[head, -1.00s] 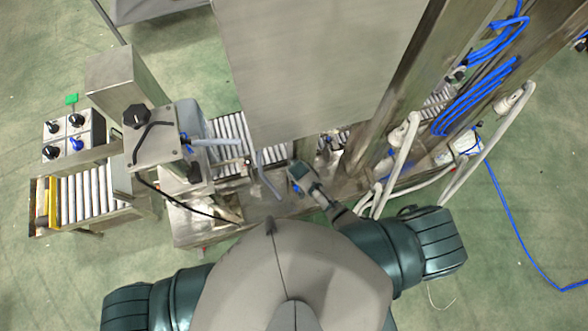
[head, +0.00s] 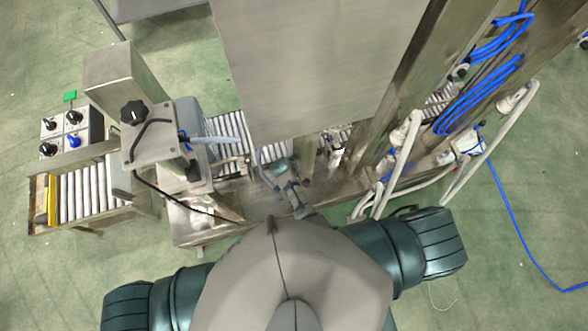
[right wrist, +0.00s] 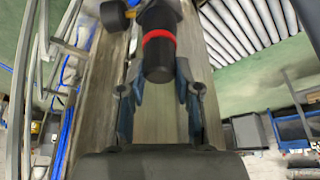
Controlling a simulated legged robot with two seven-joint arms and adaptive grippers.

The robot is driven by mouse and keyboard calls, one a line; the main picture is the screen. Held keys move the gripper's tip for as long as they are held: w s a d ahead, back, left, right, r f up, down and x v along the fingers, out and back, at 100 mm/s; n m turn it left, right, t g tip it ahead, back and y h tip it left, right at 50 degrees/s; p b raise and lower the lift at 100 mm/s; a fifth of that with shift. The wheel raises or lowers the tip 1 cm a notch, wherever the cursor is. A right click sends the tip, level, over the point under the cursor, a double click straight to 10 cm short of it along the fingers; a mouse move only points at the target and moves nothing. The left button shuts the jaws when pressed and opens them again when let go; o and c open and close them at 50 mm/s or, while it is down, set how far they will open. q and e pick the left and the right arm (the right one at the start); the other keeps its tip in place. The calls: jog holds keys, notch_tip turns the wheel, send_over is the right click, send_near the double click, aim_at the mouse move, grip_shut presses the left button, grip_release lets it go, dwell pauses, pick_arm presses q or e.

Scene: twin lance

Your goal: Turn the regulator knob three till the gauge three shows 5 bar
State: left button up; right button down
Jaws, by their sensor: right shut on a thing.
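My right gripper (right wrist: 155,92) is shut, with its dark blue fingers on either side of a black cylindrical knob (right wrist: 158,62) with a red band. The pictures do not show which regulator number this knob has. In the head view my right gripper (head: 281,168) is small, low beside the roller conveyor at the machine's near side, and the knob cannot be made out there. No readable gauge face shows, so gauge three's value cannot be told. My left gripper is outside the head view.
A large steel cabinet (head: 325,60) stands beyond my right arm. A steel panel with a black star knob (head: 133,113) and a small box (head: 92,125) with several switches stand to the left. White pipes (head: 400,165) and blue hoses (head: 480,95) run at the right.

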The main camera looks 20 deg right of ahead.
jog(key=shift+s+a, duration=0.1)
jog(key=shift+a, duration=0.05)
dwell(0.3)
jog(key=c, duration=0.8)
grip_release()
